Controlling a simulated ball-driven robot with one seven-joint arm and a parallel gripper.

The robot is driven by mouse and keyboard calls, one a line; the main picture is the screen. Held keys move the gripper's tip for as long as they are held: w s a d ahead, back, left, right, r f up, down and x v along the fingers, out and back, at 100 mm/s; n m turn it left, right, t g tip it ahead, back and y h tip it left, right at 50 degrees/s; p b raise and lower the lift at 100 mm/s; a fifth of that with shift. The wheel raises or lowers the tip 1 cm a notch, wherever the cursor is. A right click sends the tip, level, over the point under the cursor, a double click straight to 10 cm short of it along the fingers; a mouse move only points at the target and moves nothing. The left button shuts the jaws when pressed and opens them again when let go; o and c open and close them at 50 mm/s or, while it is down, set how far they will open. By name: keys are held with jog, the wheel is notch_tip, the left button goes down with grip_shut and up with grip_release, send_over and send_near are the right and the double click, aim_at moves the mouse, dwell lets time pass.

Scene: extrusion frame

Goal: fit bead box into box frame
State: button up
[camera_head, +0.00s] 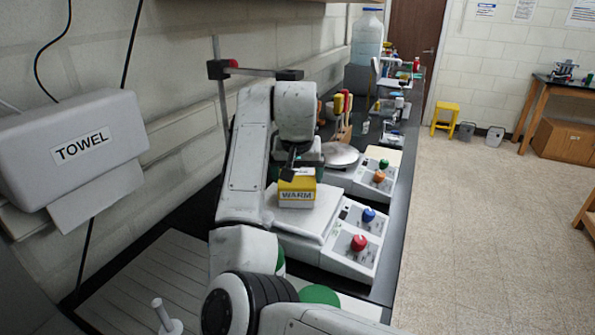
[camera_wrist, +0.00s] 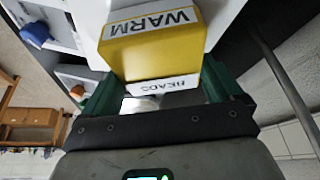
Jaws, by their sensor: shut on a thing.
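The bead box (camera_head: 297,193) is a yellow block with a white WARM label on its side. In the wrist view the box (camera_wrist: 160,45) also shows a BEADS label on the face toward my palm. My gripper (camera_head: 290,172) is above the white plate of the front bench device. Its green fingers in the wrist view (camera_wrist: 160,88) are shut on opposite sides of the box. Whether the box touches the plate or hangs just above it, I cannot tell. I cannot make out a box frame for certain in either view.
The front device (camera_head: 345,240) has a blue and a red knob. A similar device (camera_head: 372,175) with green and orange knobs and a round plate stands behind it. A rod stand (camera_head: 255,72) rises beside my arm. A towel dispenser (camera_head: 75,150) hangs at left. The floor at right is open.

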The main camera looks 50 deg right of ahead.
jog(key=shift+f, duration=0.15)
jog(key=o, duration=1.1)
